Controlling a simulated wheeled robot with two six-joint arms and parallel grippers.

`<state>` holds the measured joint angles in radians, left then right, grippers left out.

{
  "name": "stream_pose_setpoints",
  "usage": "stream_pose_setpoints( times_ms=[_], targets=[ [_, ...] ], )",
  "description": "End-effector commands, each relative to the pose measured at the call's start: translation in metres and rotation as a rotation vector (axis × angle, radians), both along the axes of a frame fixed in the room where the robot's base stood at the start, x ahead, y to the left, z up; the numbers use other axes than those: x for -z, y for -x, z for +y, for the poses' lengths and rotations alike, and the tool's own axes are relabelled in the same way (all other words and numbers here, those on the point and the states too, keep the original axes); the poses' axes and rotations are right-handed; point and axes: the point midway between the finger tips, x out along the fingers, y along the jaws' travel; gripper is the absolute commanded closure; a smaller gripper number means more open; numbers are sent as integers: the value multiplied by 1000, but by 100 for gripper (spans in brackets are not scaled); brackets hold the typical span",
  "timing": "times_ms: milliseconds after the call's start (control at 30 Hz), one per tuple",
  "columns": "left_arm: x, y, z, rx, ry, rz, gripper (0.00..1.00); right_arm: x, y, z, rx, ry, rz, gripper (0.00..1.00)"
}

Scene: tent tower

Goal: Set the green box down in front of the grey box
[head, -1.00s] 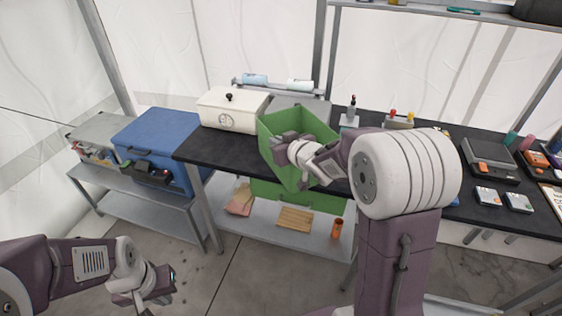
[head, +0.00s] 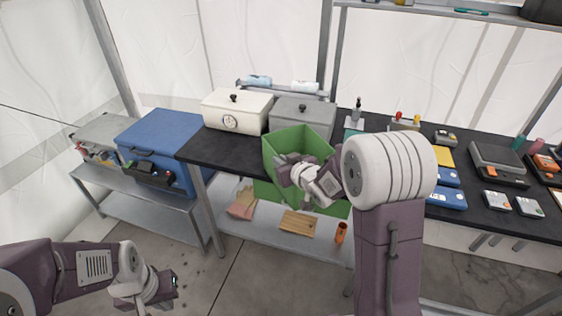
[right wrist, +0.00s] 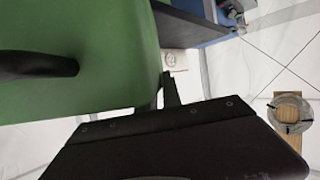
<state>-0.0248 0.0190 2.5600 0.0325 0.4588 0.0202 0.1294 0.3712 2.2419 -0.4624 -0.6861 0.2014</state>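The green box (head: 303,142), an open-topped bin, is at the front edge of the black table, in front of the grey box (head: 302,112). The grey lidded box stands at the back of the table, its lower front hidden by the green box. My right gripper (head: 288,168) is at the green box's near side and appears shut on its wall; the fingertips are hard to see. In the right wrist view the green wall (right wrist: 100,75) fills the upper left beside dark gripper parts. I cannot tell whether the box's base touches the table. My left gripper (head: 170,284) is low at left, away from the table, seemingly empty.
A white box with a dial (head: 236,110) stands left of the grey box. A blue cooler (head: 160,145) is on the left bench. Bare black tabletop (head: 222,152) lies left of the green box.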

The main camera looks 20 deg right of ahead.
Motion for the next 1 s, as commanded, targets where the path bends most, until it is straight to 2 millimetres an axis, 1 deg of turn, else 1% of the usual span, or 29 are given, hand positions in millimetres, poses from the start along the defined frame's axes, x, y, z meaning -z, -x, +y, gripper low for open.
stream_pose_setpoints(
  times_ms=[33,67,300,400,467,567,833,867,900,1000],
  targets=[
    [0,0,0,0,0,0,100,0,0,0,0,0,0,75],
    [0,0,0,0,0,0,100,0,0,0,0,0,0,72],
    [0,0,0,0,0,0,100,0,0,0,0,0,0,72],
    [-5,0,0,0,0,0,100,-5,0,0,0,0,0,72],
    [-3,0,0,0,0,0,100,-6,5,-1,1,0,-1,72],
    [-3,0,0,0,0,0,100,-13,20,-4,2,0,-2,72],
    [-12,0,0,0,0,0,100,-40,82,-16,4,1,-3,72],
    [-7,0,0,0,0,-1,100,-39,86,-16,1,1,-5,72],
    [4,0,0,0,0,-1,100,-38,89,-16,-3,-2,-9,72],
    [12,0,0,0,0,1,100,-42,99,-18,-5,-4,-6,72]
  ],
)
